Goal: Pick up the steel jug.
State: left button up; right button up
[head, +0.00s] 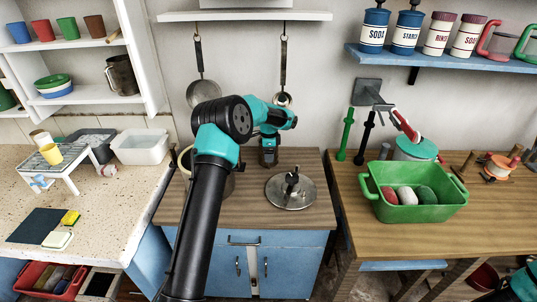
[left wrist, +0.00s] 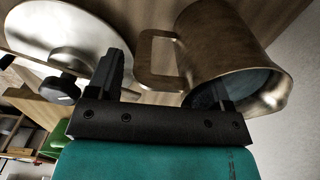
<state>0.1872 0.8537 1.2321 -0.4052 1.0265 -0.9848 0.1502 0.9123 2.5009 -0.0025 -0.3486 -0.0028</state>
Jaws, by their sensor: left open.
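A steel jug (left wrist: 225,45) with a squared handle lies close ahead in the left wrist view, its dark mouth facing the lower right. In the head view my left arm hides most of what stands at that spot; a vessel's rim and side (head: 185,160) show beside the arm. My left gripper (head: 268,163) points down over the wooden cabinet top, open. In the left wrist view its fingers (left wrist: 165,88) sit on either side of the handle's near part, one overlapping the jug's mouth. Contact cannot be told. My right gripper is not in view.
A round metal lid (head: 290,191) with a dark knob lies on the cabinet top (head: 306,222), right of the gripper. A green tub (head: 420,210) stands on the right-hand counter. Another metal jug (head: 120,76) stands on the left shelf. Pans hang on the wall behind.

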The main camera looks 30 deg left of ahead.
pick_arm(q)
jog(key=shift+f, duration=0.9)
jog(key=shift+r, duration=0.1)
grip_shut()
